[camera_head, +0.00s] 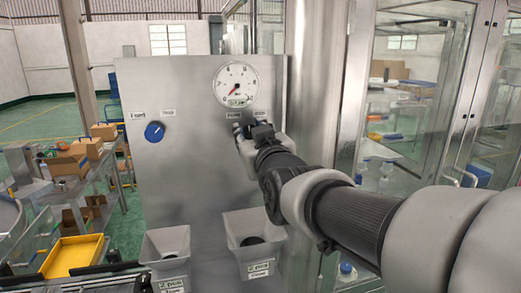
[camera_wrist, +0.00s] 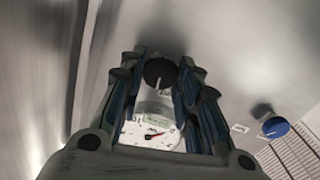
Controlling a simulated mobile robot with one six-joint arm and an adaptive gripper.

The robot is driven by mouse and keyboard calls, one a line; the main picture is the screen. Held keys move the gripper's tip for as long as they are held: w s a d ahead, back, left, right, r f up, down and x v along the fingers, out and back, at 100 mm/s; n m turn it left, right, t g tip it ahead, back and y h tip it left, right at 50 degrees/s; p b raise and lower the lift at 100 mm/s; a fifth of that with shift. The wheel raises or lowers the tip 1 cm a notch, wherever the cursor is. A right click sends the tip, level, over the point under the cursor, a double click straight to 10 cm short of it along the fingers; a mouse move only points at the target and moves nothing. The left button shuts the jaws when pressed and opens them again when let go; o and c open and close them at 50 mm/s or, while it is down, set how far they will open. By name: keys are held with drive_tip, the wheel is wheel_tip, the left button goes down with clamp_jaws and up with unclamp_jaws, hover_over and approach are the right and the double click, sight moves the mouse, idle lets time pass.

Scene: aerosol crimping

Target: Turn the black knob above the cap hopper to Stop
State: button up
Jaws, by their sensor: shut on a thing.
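The black knob (camera_wrist: 160,72) shows in the wrist view between the two fingers of my gripper (camera_wrist: 163,85). My gripper is shut on it, with a finger on each side. The white mark on the knob points towards the gauge. In the head view my gripper (camera_head: 245,129) is at the grey panel (camera_head: 195,185), just below the round gauge (camera_head: 237,84), and mostly hides the knob. Two small labels sit above the knob, too small to read. Below it are two grey hoppers, left (camera_head: 166,246) and right (camera_head: 254,227); the knob is above the right one.
A blue knob (camera_head: 154,132) is on the panel to the left; it also shows in the wrist view (camera_wrist: 275,127). A steel post and glass cabinet (camera_head: 415,90) stand close on the right. A yellow tray (camera_head: 72,256) is at the lower left.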

drive_tip(key=m+b, duration=0.9)
drive_tip(key=m, duration=0.1)
drive_tip(key=shift+d+m, duration=0.1)
drive_tip(key=shift+m, duration=0.3)
idle(0.3)
drive_tip(key=o, duration=1.1)
drive_tip(key=shift+c, duration=0.2)
drive_tip(key=v, duration=0.7)
drive_tip(key=shift+s, duration=0.25)
